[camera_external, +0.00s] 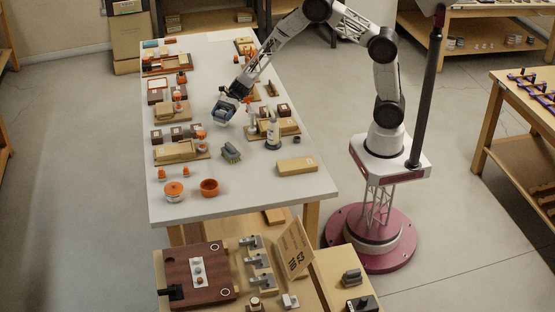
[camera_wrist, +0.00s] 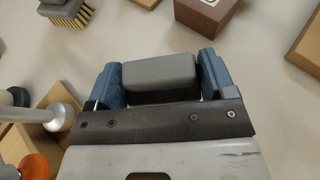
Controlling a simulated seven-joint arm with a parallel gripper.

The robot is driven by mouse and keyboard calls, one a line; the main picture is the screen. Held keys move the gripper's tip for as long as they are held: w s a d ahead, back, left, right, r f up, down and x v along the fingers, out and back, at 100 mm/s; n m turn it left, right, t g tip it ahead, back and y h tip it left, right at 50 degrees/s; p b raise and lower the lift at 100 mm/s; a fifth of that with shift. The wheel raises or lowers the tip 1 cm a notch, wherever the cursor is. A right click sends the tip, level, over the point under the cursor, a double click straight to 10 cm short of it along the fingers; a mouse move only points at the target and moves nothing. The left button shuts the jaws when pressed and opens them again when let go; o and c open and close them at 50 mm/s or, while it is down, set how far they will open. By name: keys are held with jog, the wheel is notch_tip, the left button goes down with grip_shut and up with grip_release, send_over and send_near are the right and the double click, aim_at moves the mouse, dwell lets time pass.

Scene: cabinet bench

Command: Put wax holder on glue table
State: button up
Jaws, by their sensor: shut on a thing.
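My gripper (camera_external: 225,108) is above the long white table (camera_external: 243,198), over its middle part. In the wrist view, its two blue fingers (camera_wrist: 160,85) are shut on a grey block (camera_wrist: 160,70) with a darker lower side. The block spans the gap between the fingers and seems clear of the tabletop. It may be the wax holder, but I see no label on it. In the external view, it is a small grey shape mostly merged with the gripper. I cannot tell which surface is the glue table.
An orange bowl (camera_external: 209,187) and a tan box (camera_external: 297,166) are towards the near end. A front bench holds a dark red board (camera_external: 205,285), grey fixtures (camera_external: 258,262) and a cardboard sign (camera_external: 297,248).

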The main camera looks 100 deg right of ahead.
jog(key=shift+f, duration=0.8)
jog(key=shift+f, duration=0.1)
jog(key=o, duration=1)
jog(key=shift+c, duration=0.2)
jog(key=shift+s+d, duration=0.15)
jog(key=v, duration=1.1)
jog(key=shift+s+d+r, duration=0.2)
jog(key=shift+r, duration=0.15)
